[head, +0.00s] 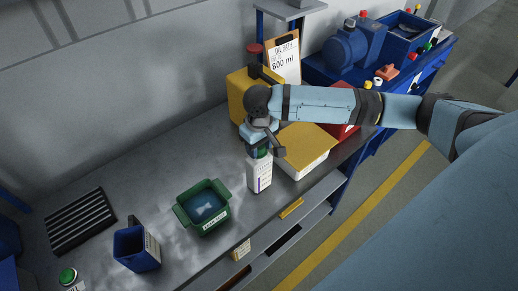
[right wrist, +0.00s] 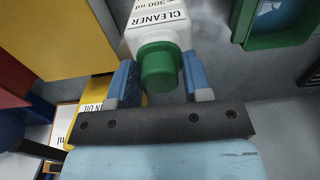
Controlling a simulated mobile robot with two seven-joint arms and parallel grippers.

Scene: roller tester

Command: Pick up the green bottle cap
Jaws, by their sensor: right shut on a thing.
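The green bottle cap (right wrist: 160,70) sits on top of a white bottle labelled CLEANER (right wrist: 155,22) in the right wrist view. In the head view the cap (head: 260,151) shows on the upright bottle (head: 259,175), which stands on the grey bench (head: 165,180). My right gripper (right wrist: 158,80) is over the bottle top, with its blue fingers on either side of the green cap, shut on it. In the head view the right gripper (head: 262,140) partly hides the cap. My left gripper is not in view.
A white box with a yellow lid (head: 306,145) is close on the right. A yellow container (head: 239,92) stands behind. The bench's left middle is clear.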

